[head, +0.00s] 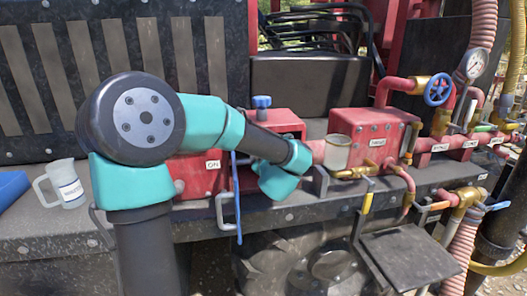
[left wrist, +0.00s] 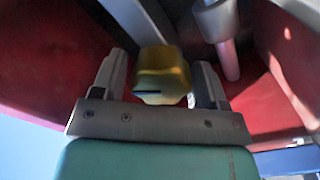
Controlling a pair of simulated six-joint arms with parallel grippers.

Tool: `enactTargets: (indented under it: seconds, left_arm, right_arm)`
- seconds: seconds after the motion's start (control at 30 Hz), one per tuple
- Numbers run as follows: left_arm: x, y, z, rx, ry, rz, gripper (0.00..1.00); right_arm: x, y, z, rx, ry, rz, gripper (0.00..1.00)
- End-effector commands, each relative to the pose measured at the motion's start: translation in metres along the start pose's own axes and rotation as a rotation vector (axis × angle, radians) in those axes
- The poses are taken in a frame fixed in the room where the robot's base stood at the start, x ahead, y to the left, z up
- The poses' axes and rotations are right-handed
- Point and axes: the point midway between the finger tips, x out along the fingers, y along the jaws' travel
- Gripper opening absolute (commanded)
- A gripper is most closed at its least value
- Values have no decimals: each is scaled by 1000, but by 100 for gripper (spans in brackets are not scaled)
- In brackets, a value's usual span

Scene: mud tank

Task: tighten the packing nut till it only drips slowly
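A yellow brass-coloured nut (left wrist: 160,72), slightly blurred, shows in the left wrist view between the two grey fingers of my left gripper (left wrist: 160,82). One finger is on each side of it. I cannot tell whether both fingers touch it. A grey rod with a wider collar (left wrist: 218,22) stands to the right of the nut, inside red walls (left wrist: 48,60). In the head view my left arm reaches into the red housing (head: 275,122); its wrist hides the fingers and the nut. No drip is visible. My right gripper is out of view.
A white measuring jug (head: 68,187) and a blue tray (head: 10,186) stand on the grey ledge at left.

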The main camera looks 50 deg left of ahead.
Motion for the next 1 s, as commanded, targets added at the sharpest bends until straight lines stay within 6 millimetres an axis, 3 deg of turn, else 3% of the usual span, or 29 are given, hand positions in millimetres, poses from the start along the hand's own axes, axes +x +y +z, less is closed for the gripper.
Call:
enactTargets:
  seconds: [0.43, 1.0]
  left_arm:
    - [0, 0, 0, 0, 0, 0, 26]
    - [0, 1, 0, 157, 0, 0, 26]
  right_arm:
    - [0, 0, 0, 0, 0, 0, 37]
    - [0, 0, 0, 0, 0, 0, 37]
